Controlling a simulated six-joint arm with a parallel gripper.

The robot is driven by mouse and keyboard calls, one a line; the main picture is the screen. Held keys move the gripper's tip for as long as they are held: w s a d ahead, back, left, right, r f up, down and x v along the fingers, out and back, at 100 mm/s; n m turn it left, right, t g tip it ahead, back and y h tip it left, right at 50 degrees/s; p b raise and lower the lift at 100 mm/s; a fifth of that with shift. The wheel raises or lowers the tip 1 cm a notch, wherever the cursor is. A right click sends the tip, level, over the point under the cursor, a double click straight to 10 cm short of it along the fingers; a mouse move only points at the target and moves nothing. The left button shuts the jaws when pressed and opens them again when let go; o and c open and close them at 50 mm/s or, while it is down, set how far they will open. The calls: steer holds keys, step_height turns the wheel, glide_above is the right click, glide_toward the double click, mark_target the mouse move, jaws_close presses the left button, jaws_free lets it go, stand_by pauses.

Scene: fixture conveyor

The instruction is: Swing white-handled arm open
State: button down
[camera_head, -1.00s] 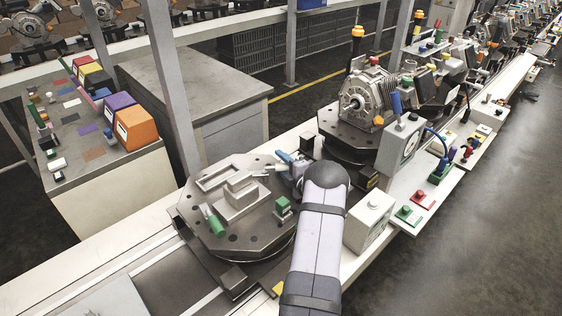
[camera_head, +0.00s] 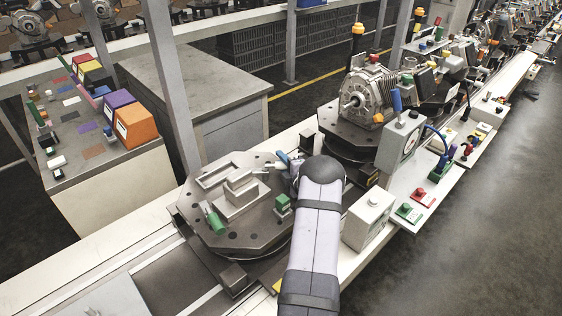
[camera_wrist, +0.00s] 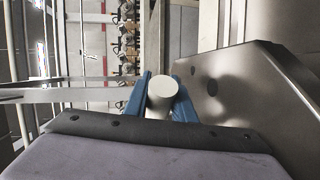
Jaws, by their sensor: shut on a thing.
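The fixture (camera_head: 205,238) is an octagonal grey metal plate on the conveyor in the head view, with a raised grey block on top. My gripper (camera_head: 287,162) is at the plate's far right edge, partly hidden by my own wrist. In the wrist view my gripper (camera_wrist: 161,100) has its two blue fingers on either side of a round white handle (camera_wrist: 162,88), shut on it. The handle's end faces the camera. In the head view the white handle and most of its arm are hidden behind my wrist and fingers.
Green-handled clamps (camera_head: 215,221) sit on the plate's near-left and right sides. A white box with a button (camera_head: 368,218) stands close right of my arm. A second fixture with a motor (camera_head: 366,98) is behind. A metal cabinet (camera_head: 195,82) stands beyond the conveyor.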

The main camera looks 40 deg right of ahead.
steer(key=shift+s+m+h, duration=0.2)
steer(key=shift+m+h, duration=0.1)
steer(key=shift+h, duration=0.2)
steer(key=c, duration=1.5)
jaws_free()
steer(key=shift+b+v, duration=1.4)
steer(key=shift+v, duration=2.3)
steer(key=shift+r, duration=0.15)
